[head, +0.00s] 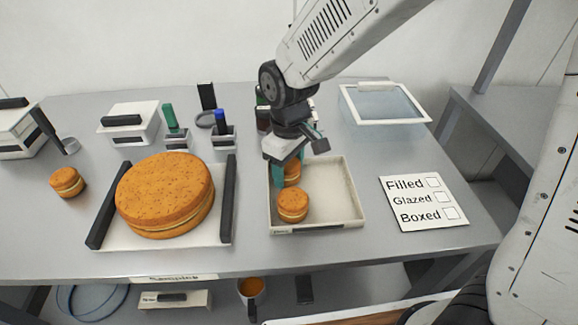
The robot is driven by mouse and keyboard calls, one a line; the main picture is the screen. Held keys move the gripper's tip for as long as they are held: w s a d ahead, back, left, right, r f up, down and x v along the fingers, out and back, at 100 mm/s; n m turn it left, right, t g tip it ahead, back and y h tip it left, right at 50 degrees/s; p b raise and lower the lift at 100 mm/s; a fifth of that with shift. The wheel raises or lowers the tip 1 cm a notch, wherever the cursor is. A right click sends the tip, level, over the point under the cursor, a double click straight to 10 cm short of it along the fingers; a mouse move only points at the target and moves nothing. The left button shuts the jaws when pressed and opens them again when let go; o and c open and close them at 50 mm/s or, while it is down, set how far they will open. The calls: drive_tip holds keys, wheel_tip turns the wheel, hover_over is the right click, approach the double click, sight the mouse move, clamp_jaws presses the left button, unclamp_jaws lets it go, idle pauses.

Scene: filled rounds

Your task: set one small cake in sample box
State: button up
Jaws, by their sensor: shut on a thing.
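My gripper (287,168), with teal fingers, points down over the left back part of a shallow cream tray (335,190). It is shut on a small orange-brown cake (292,174), partly hidden by the fingers. I cannot tell whether this cake touches the tray floor. Another small layered cake (293,205) sits at the tray's front left, just in front of the held one. A third small cake (67,182) lies on the table at the far left. The tray has a small label on its front wall, too small to read; I cannot tell which container is the sample box.
A large cake (165,195) sits on a white tray with black side bars, left of the cream tray. A clear lidded container (385,104) stands at the back right. A card (424,203) reads Filled, Glazed, Boxed, with blank boxes. Small bottles (220,122) stand behind.

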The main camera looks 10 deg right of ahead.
drive_tip(key=shift+f, duration=0.15)
drive_tip(key=o, duration=0.4)
wheel_tip(320, 180, up, 12)
drive_tip(key=s+d+r+m, duration=0.2)
drive_tip(key=s+d, duration=0.2)
drive_tip(key=d, duration=0.2)
drive_tip(key=s+d+r+m, duration=0.3)
drive_tip(key=s+d, duration=0.1)
drive_tip(key=d, duration=0.3)
drive_tip(key=s+d+m, duration=0.1)
drive_tip(key=s+d, duration=0.1)
drive_tip(key=s, duration=0.1)
drive_tip(key=s+d+m, duration=0.2)
drive_tip(key=s+d, duration=0.1)
drive_tip(key=s, duration=0.1)
drive_tip(key=s+d+f+m+t, duration=0.1)
drive_tip(key=s+d, duration=0.1)
drive_tip(key=s, duration=0.2)
drive_tip(key=shift+s+d+f+m, duration=0.1)
drive_tip(key=shift+s+d+m, duration=0.15)
drive_tip(key=shift+d+m, duration=0.1)
